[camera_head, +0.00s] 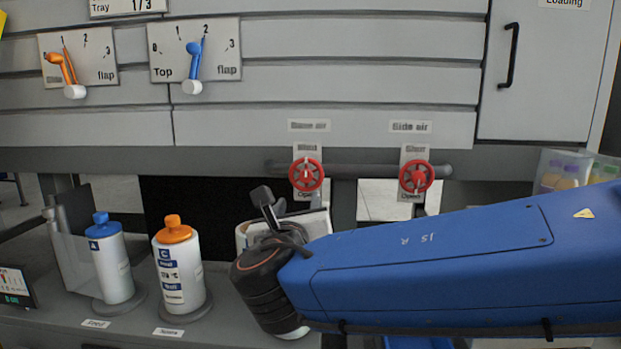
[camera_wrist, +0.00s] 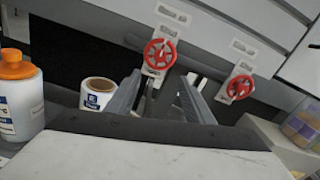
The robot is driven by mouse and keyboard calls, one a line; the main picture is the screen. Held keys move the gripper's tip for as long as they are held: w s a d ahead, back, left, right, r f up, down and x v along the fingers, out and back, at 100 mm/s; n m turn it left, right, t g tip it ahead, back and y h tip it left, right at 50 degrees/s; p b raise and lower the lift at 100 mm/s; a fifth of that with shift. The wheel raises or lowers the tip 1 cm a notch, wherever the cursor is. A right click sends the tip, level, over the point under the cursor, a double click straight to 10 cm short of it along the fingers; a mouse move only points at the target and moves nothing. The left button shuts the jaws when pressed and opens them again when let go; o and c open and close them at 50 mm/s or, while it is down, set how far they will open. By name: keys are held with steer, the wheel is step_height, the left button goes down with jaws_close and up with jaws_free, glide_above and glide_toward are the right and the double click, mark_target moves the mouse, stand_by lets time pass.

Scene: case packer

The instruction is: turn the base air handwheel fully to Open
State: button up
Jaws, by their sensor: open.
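The base air handwheel (camera_head: 306,175) is the left one of two red wheels on a grey pipe, under a blurred label that seems to read "Base air" (camera_head: 309,125). A plate behind it reads "Open" at its lower end; the upper word is too blurred to read. In the wrist view the base air handwheel (camera_wrist: 160,54) is above and beyond my gripper. My gripper (camera_head: 264,198) is just left of and below the wheel in the head view. In the wrist view my gripper (camera_wrist: 165,85) has its fingers apart, with nothing between them. I see no contact with the wheel.
The side air handwheel (camera_head: 416,177) is close by on the right. A blue-capped bottle (camera_head: 112,265) and an orange-capped bottle (camera_head: 181,270) stand on the shelf at left. A white labelled roll (camera_wrist: 97,93) is left of my gripper. Clear bins (camera_head: 562,172) are at right.

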mark_target(306, 177)
steer(key=w, duration=1.7)
steer(key=shift+w+d, duration=0.2)
steer(key=shift+d, duration=0.1)
steer(key=c, duration=1.1)
